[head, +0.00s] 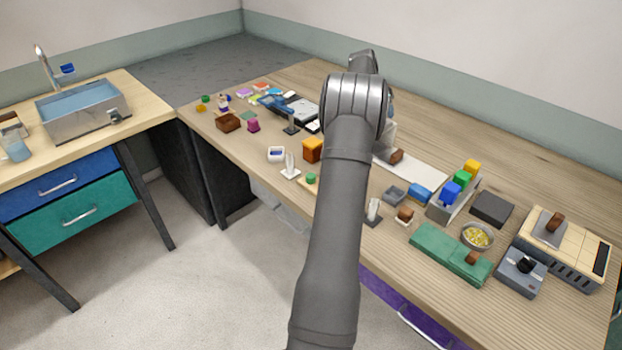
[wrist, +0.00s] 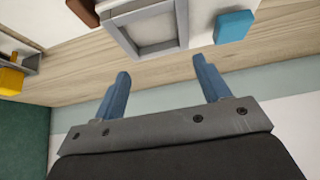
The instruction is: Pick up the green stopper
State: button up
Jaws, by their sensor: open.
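I cannot tell for certain which green piece is the stopper. A small green piece (head: 311,178) sits at the table's front edge, just left of my arm, beside a white upright holder (head: 290,168). Another green block (head: 462,178) stands in a grey rack between a yellow and a blue block. A small green disc (head: 205,99) lies at the far left end of the table. My gripper (wrist: 160,64) is open and empty, with its two blue fingers apart. No green stopper shows between them. In the head view my arm hides the gripper.
A green case (head: 440,250), a yellow-filled bowl (head: 477,236) and a hotplate-like box (head: 565,250) crowd the right. Bare wood shows along the back.

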jog(key=shift+c, duration=0.2)
jog(key=c, duration=0.3)
